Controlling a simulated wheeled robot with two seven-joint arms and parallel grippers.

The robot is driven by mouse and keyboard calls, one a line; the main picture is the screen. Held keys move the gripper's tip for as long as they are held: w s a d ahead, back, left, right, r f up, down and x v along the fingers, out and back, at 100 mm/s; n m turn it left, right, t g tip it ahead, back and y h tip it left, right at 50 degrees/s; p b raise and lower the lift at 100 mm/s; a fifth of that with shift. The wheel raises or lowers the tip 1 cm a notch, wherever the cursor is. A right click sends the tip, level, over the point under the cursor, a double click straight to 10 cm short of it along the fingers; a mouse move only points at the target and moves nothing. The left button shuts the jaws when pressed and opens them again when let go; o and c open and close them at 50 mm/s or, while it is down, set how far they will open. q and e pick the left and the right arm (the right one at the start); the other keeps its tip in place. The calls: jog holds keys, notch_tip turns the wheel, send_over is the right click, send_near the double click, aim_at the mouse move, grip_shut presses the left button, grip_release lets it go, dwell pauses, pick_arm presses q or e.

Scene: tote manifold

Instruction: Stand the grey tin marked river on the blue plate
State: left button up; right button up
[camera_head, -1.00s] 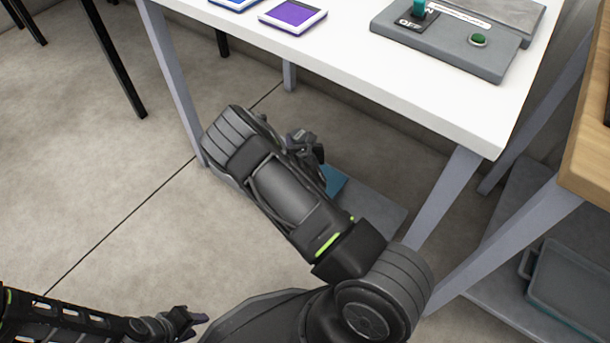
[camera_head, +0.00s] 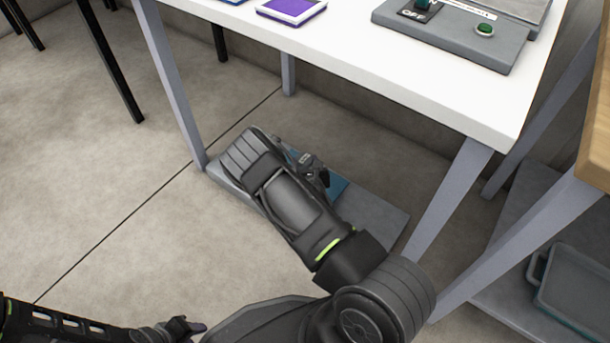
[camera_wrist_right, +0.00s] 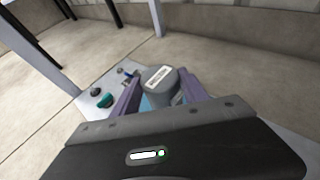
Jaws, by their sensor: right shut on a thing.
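A grey tin (camera_wrist_right: 158,80) with a white label on top is between the fingers of my right gripper (camera_wrist_right: 162,92) in the right wrist view. The label's word is too small to read. The gripper is shut on the tin, which looks roughly upright. The blue plate (camera_head: 336,187) lies on the low grey shelf under the white table, partly hidden by my right arm. My right gripper (camera_head: 312,170) is low over this plate in the head view, where the tin is hidden. I cannot tell whether the tin touches the plate. My left gripper (camera_head: 187,327) is far from both, at lower left.
The low shelf (camera_head: 380,218) has bare room right of the plate. Table legs (camera_head: 446,200) flank it, and the white tabletop (camera_head: 400,85) is above. A panel with knobs (camera_wrist_right: 105,99) shows left of the tin. A grey tray (camera_head: 575,285) stands at right.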

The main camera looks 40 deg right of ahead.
notch_tip(320, 180, down, 3)
jog(key=shift+b, duration=0.95)
jog(key=shift+f, duration=0.35)
jog(key=shift+f+b, duration=0.3)
jog(key=o, duration=1.5)
jog(key=shift+r, duration=0.2)
